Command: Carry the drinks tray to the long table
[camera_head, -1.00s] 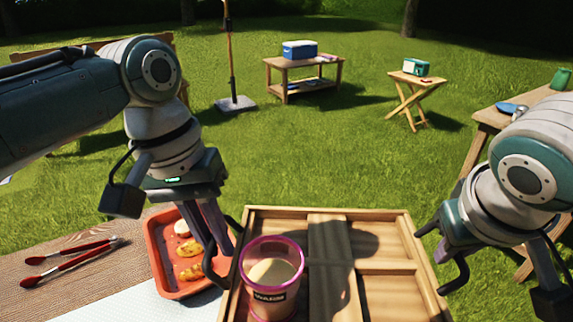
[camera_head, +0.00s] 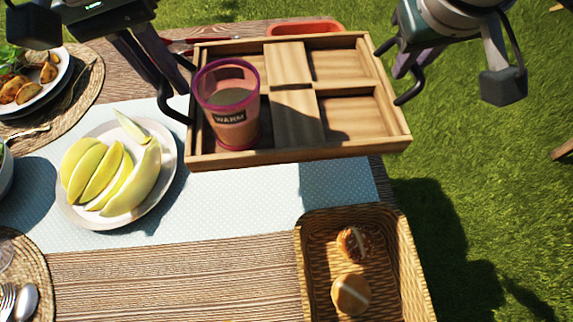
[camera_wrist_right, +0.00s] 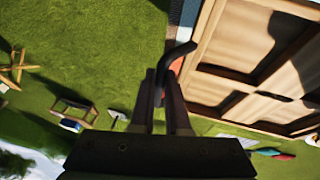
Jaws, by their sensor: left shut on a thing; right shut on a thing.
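The wooden drinks tray (camera_head: 345,150) has low walls, divided compartments and a dark handle at each end. A pink-rimmed cup labelled WARM (camera_head: 232,115) stands upright in its left compartment; the other compartments look empty. My left gripper (camera_head: 178,85) is shut on the left handle, and my right gripper (camera_head: 400,68) is shut on the right handle. The right wrist view also shows the tray (camera_wrist_right: 212,55) beside the right fingers (camera_wrist_right: 170,88). The tray looks level and above the long table (camera_head: 170,285), casting a shadow on its pale runner.
A plate of melon slices (camera_head: 75,205) lies left of the tray, and a wicker basket of rolls (camera_head: 303,245) lies in front. An orange dish (camera_head: 305,26) is behind it. Food and a place setting crowd the left. Runner between plate and basket is clear; grass lies right.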

